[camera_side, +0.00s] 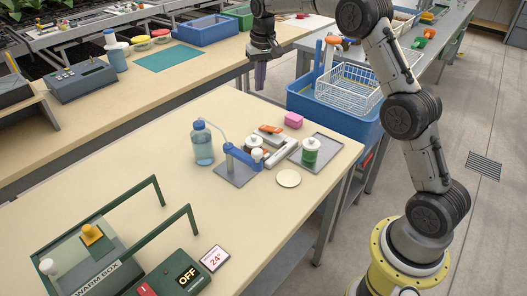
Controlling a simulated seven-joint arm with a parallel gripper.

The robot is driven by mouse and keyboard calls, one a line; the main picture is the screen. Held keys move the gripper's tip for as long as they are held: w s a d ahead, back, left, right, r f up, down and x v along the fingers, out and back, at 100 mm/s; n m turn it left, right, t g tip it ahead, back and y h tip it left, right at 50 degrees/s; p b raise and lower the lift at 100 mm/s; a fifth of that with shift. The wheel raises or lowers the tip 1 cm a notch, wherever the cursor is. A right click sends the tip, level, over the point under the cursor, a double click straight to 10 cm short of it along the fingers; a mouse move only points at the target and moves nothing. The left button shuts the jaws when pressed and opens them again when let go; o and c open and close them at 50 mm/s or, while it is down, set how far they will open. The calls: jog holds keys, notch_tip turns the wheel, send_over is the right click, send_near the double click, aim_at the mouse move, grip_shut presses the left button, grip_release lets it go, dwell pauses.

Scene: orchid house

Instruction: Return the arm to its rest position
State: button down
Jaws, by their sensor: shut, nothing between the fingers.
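My gripper (260,75) hangs at the top middle of the side view, fingers pointing down. It is shut and holds nothing. It is in the air, apart from the things on the near table (120,215). My arm bends up and over from its yellow base at the lower right, with the elbow at the top edge of the picture.
A blue tub (330,119) with a white wire basket (345,88) stands behind the table.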

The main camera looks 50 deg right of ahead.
jog(key=s+a+r+n+t, duration=0.1)
jog(key=s+a+r+t, duration=0.1)
jog(key=s+a+r, duration=0.5)
jog(key=s+a+r+n+t, duration=0.1)
jog(key=s+a+r, duration=0.2)
jog(key=s+r, duration=0.75)
jog(key=s+a+f+n, duration=0.1)
jog(key=s+f, duration=0.3)
jog(key=s, duration=0.3)
jog(key=s+a+f+n, duration=0.1)
jog(key=s+f, duration=0.3)
jog(key=s, duration=0.3)
jog(key=s+a+f+n+t, duration=0.1)
jog(key=s+f, duration=0.2)
jog(key=s, duration=0.3)
jog(key=shift+s+a+f+n, duration=0.3)
jog(key=shift+s+a+f, duration=0.05)
jog(key=shift+s+f, duration=0.05)
